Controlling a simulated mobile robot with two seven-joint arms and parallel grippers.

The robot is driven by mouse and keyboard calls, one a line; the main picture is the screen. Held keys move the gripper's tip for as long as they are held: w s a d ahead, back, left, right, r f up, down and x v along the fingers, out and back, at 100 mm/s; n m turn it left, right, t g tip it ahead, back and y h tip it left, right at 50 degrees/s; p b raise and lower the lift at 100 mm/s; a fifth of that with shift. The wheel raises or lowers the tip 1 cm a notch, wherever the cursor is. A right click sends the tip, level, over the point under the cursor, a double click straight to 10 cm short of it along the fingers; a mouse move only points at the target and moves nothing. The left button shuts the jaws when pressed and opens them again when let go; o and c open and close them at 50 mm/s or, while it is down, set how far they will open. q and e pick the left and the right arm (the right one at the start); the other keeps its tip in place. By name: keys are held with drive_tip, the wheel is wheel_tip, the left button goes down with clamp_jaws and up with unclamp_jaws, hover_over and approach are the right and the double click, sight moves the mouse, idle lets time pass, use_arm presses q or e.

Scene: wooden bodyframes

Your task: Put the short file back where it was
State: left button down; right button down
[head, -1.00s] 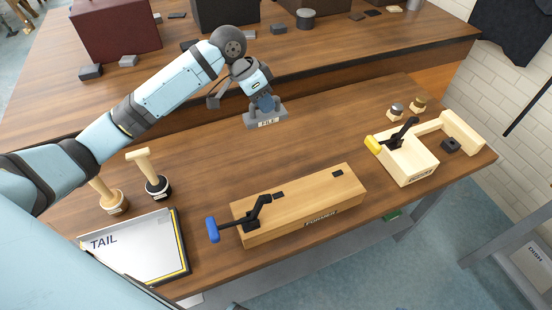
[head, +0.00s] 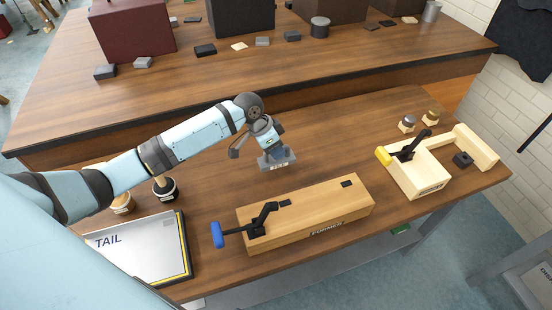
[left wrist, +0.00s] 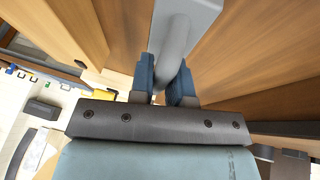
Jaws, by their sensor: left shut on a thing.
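The short file is a grey block (head: 278,161) with a label that seems to read FILE. In the head view it is over the near bench, behind the wooden former block (head: 325,207). My left gripper (head: 271,147) points down and is shut on the file's handle. In the left wrist view the blue fingers (left wrist: 164,86) sit on either side of the curved grey handle (left wrist: 177,50), with the pale grey block (left wrist: 190,12) beyond. I cannot tell whether the block touches the bench. My right gripper is not in view.
The former block carries a blue-handled clamp (head: 217,235). A pale wooden fixture (head: 425,177) with a yellow-handled clamp is at the right. Bare bench (head: 340,140) lies right of the file.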

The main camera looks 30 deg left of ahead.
use_arm(q)
drive_tip(key=shift+f, duration=2.05)
drive_tip(key=shift+f, duration=0.1)
drive_tip(key=c, duration=1.1)
unclamp_jaws()
drive_tip(key=v, duration=1.2)
